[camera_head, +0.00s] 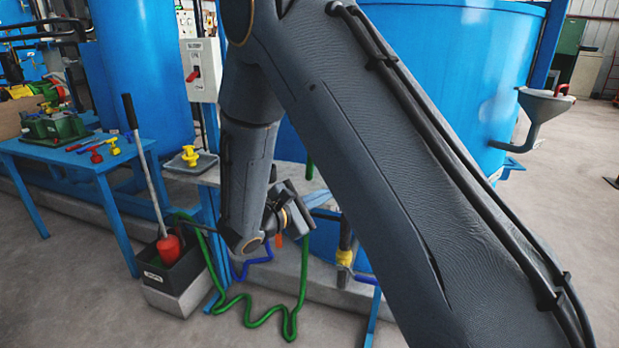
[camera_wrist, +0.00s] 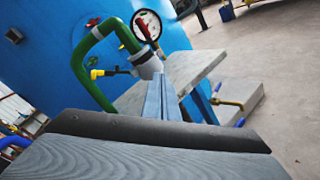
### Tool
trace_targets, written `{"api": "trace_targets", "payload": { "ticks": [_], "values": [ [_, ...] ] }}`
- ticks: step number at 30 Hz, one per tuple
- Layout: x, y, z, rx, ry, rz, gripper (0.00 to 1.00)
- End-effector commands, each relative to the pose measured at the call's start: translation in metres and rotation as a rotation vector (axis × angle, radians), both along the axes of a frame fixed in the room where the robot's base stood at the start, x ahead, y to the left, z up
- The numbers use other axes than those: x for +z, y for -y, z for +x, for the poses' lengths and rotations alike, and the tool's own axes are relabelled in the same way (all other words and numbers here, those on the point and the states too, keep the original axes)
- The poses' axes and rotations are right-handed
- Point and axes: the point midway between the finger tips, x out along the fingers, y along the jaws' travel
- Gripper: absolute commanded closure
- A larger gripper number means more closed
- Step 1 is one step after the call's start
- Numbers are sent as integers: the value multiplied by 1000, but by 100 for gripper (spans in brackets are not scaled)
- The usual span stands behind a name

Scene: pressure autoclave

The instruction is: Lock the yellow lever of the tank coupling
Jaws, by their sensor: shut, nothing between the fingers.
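The yellow lever (camera_wrist: 95,73) shows in the wrist view, sticking out to the left on a dark stem from a grey collar (camera_wrist: 146,64). The collar appears to be the tank coupling, beside a bent green hose (camera_wrist: 82,62) and below a round gauge (camera_wrist: 146,26). In the head view I cannot make out this lever behind my arm. My gripper (camera_wrist: 160,80) is shut and empty, its fingers pointing toward the collar. In the head view my gripper (camera_head: 316,196) is low in front of the tank (camera_head: 440,90), partly hidden by my arm.
A grey slab (camera_wrist: 196,68) lies close to the right of my fingers. A green hose (camera_head: 262,310) loops to the floor. A pipe with a yellow fitting (camera_head: 345,257) stands right of my gripper. A blue table (camera_head: 85,158) and a black box (camera_head: 172,270) are at left.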

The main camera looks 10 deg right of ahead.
Motion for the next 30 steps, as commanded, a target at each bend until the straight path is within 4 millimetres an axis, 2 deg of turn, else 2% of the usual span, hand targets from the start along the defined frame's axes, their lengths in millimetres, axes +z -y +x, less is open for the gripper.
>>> {"api": "trace_targets", "payload": {
  "ticks": [1,3,6,10,14,23,30],
  "values": [
    [-11,-20,16,64,30,-45,100],
    [-14,-45,34,144,77,-97,100],
    [-16,-75,49,231,133,-150,100],
    [-17,-97,59,296,176,-184,100],
    [-16,-104,61,315,191,-193,100],
    [-16,-102,62,313,190,-193,100],
    [-11,-86,80,310,188,-192,100]
  ]
}}
